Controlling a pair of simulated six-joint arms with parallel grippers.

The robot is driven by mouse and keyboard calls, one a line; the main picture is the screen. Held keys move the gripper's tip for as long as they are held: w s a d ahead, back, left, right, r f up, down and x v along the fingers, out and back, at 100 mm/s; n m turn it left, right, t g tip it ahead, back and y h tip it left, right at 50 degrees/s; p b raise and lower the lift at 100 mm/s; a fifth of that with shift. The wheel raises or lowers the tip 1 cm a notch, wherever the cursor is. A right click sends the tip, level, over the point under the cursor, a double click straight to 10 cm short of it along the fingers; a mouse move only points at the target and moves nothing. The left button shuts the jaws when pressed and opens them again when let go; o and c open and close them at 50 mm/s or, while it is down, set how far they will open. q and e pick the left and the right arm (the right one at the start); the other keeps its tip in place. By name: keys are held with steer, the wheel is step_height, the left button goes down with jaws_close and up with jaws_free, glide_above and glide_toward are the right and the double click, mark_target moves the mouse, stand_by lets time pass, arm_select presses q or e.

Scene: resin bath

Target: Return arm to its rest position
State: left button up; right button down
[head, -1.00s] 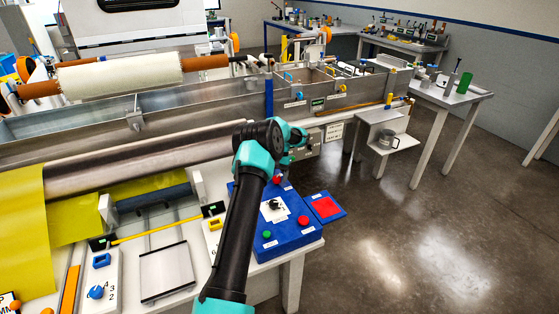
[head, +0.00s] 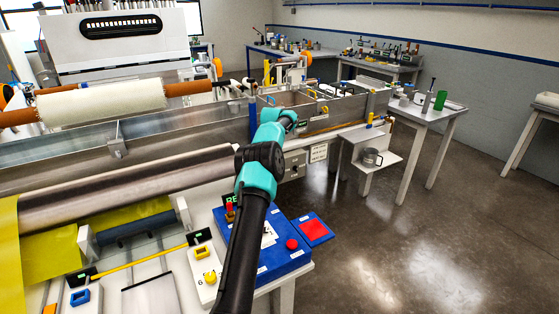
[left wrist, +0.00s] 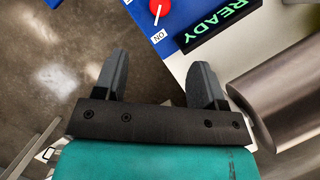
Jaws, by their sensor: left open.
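My teal and black arm (head: 262,165) rises from the bottom of the head view, in front of the blue control box (head: 265,255), and hides part of it. Its teal wrist end (head: 272,128) points away from the camera, and its fingers cannot be made out there. In the left wrist view my left gripper (left wrist: 165,85) has its two dark fingers wide apart with nothing between them. The green READY display (left wrist: 222,18) and a red knob (left wrist: 158,8) marked ON lie beyond the fingers. My right gripper is not in view.
A metal roller (head: 130,190) lies left of the arm; it also shows in the left wrist view (left wrist: 290,95). A long metal trough (head: 180,125) lies beyond it. A small shelf with a metal cup (head: 371,157) stands to the right. The floor at the right is open.

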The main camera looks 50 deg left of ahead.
arm_select(q)
steer(key=shift+w+a+r, duration=0.1)
steer(key=shift+r, duration=0.35)
steer(key=w+d+f+m+t, duration=0.2)
steer(key=w+d+f, duration=0.3)
steer(key=d, duration=0.5)
steer(key=w+d+f+m+t, duration=0.25)
steer(key=w+d+f, duration=0.2)
steer(key=d, duration=0.65)
steer(key=w+d+f+m+t, duration=0.2)
steer(key=w+d+f, duration=0.3)
steer(key=d, duration=0.5)
steer(key=s+d+f+h, duration=0.1)
steer(key=s+d+f, duration=1.15)
steer(key=d, duration=0.35)
steer(key=s+d+f+g, duration=0.1)
steer(key=s+d, duration=0.3)
steer(key=s, duration=0.5)
steer(key=s+d+f+g, duration=0.1)
steer(key=s+d, duration=0.3)
steer(key=s, duration=0.6)
steer(key=shift+f+n, duration=0.45)
